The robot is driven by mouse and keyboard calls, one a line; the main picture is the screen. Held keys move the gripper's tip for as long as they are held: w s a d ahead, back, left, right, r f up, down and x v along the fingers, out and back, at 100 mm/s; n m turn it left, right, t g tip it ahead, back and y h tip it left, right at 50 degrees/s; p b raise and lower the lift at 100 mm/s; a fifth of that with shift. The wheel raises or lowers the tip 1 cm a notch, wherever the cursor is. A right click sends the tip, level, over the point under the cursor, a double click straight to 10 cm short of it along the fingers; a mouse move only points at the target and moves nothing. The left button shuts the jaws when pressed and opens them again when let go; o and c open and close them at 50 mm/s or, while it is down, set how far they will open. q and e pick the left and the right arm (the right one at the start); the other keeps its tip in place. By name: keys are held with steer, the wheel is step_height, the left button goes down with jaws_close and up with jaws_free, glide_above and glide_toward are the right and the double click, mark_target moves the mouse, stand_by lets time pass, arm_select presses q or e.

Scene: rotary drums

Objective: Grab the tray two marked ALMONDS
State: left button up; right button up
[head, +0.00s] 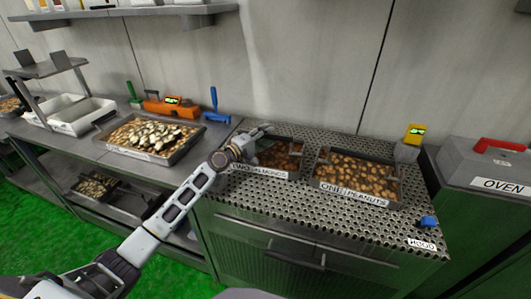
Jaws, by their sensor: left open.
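The tray marked TWO ALMONDS (258,172) stands on the perforated metal top, full of brown nuts. Its left side and part of its label are hidden behind my left arm. My left gripper (264,130) is open at the tray's back left corner. It is small and partly hidden by my wrist, so I cannot tell whether it touches the rim. My right gripper is not in view.
The tray marked ONE PEANUTS (354,196) stands close to the right. The oven (490,166) is at the far right. A large tray of food (150,152) sits on the left counter, with an orange scale (172,107) behind it. A shelf (120,12) hangs above.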

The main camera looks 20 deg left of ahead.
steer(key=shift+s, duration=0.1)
arm_select(q)
steer(key=c, duration=0.6)
jaws_close()
steer(key=shift+r, duration=0.15)
